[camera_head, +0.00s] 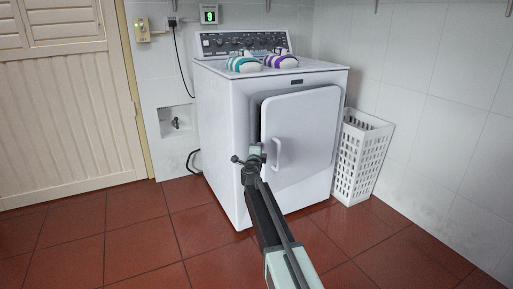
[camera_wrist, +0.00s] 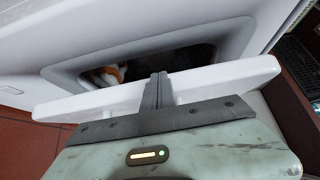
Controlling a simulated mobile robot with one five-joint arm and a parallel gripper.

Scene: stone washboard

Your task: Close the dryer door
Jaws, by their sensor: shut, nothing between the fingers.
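The white dryer (camera_head: 229,130) stands against the back wall. Its door (camera_head: 305,125) is partly open, its left edge standing out from the front and its right side near the body. A vertical handle (camera_head: 277,155) is on the door's left part. My gripper (camera_head: 256,150) is shut and empty at the door's left edge, left of the handle. In the wrist view my closed fingers (camera_wrist: 160,83) overlap the edge of the door (camera_wrist: 225,78); whether they touch it I cannot tell. Behind lies the dryer opening (camera_wrist: 185,60), dark, with something orange and white inside.
A white laundry basket (camera_head: 360,160) stands right of the dryer, close to the door's hinge side. Two striped bundles (camera_head: 243,64) lie on the dryer top. The red tiled floor (camera_head: 130,240) is clear at the left and in front.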

